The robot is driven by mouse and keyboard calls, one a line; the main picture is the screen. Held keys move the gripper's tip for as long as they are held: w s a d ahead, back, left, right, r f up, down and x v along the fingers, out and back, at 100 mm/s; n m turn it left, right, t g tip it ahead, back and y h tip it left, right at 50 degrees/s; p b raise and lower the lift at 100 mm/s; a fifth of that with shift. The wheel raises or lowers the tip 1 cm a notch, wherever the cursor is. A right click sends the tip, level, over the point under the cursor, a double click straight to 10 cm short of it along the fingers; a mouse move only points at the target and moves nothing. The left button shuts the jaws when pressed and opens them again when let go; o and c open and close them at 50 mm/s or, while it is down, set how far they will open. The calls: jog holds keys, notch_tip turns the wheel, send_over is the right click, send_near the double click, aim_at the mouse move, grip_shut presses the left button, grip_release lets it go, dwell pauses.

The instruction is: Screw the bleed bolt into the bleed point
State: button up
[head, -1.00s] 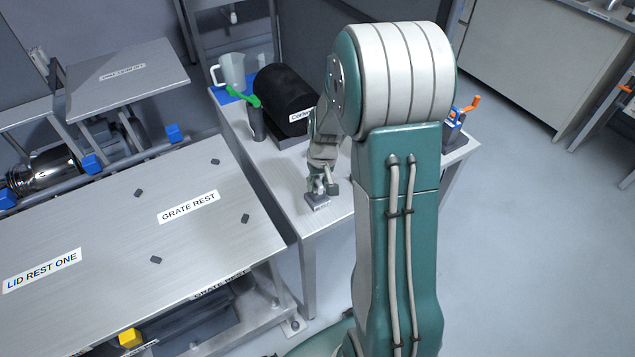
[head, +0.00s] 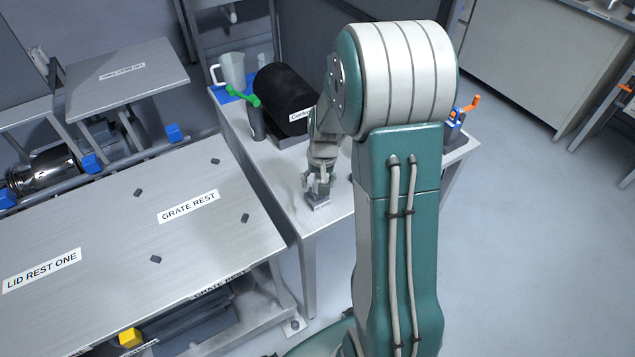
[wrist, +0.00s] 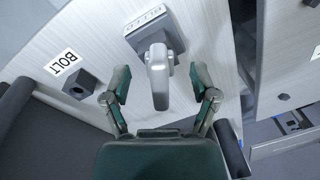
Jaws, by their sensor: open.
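A grey block with a partly hidden white label, which looks like the bleed point (wrist: 174,50), sits on the bench top; it also shows below my gripper in the head view (head: 318,203). A light grey handle-like piece, apparently the bleed bolt (wrist: 158,78), stands at this block; how deep it sits is hidden. My gripper (wrist: 160,88) is open, with one finger on each side of the bolt and gaps showing between. In the head view my gripper (head: 317,183) is just above the block near the bench's front edge.
A small dark block (wrist: 78,84) stands beside a BOLT label (wrist: 63,62) on the bench. A black cylinder (head: 286,95), a green-handled tool (head: 254,115) and a white jug (head: 232,70) stand further back. The GRATE REST table (head: 120,215) is at the left.

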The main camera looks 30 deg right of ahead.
notch_tip(320, 180, up, 11)
jog(key=shift+s+d+r, duration=0.2)
jog(key=shift+s+d, duration=0.15)
jog(key=shift+d, duration=0.1)
jog(key=shift+c, duration=0.3)
jog(key=shift+a, duration=0.1)
